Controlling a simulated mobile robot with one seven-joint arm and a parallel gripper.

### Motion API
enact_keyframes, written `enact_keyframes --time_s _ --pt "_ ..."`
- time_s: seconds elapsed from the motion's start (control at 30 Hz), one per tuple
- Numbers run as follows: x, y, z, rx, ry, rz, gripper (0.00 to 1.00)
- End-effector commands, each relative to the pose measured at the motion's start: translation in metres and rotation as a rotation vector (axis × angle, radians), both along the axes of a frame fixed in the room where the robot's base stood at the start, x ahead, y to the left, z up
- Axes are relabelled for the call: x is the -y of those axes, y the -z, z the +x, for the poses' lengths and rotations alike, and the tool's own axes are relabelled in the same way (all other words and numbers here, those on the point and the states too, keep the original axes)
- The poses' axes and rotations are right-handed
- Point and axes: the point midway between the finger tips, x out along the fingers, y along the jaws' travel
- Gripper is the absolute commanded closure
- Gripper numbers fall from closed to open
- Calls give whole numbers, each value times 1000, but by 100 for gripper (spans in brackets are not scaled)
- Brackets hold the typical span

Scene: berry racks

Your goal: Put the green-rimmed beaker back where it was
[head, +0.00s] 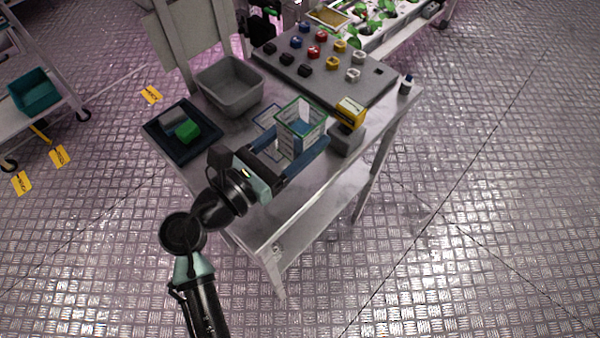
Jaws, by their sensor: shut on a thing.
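The green-rimmed beaker (301,113) is a clear, square-topped vessel with blue in its lower part. The beaker looks upright over the table. I cannot tell whether its base touches the tabletop. A blue outlined square (266,117) is marked on the table just left of the beaker, partly covered by it and my gripper.
A grey bin (230,88) and a dark tray (155,136) with a green block (187,132) stand to the left. A board of coloured knobs (290,76) lies behind. A yellow box (350,111) on a grey block (346,140) stands close on the right.

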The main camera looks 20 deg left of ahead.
Motion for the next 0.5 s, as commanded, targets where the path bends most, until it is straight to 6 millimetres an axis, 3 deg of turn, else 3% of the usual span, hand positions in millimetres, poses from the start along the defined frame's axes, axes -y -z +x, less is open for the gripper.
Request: enact_keyframes --time_s 0.13,0.5 --pt "0 33 0 -4 -1 -5 93" --pt "0 78 0 -1 -2 -4 93"
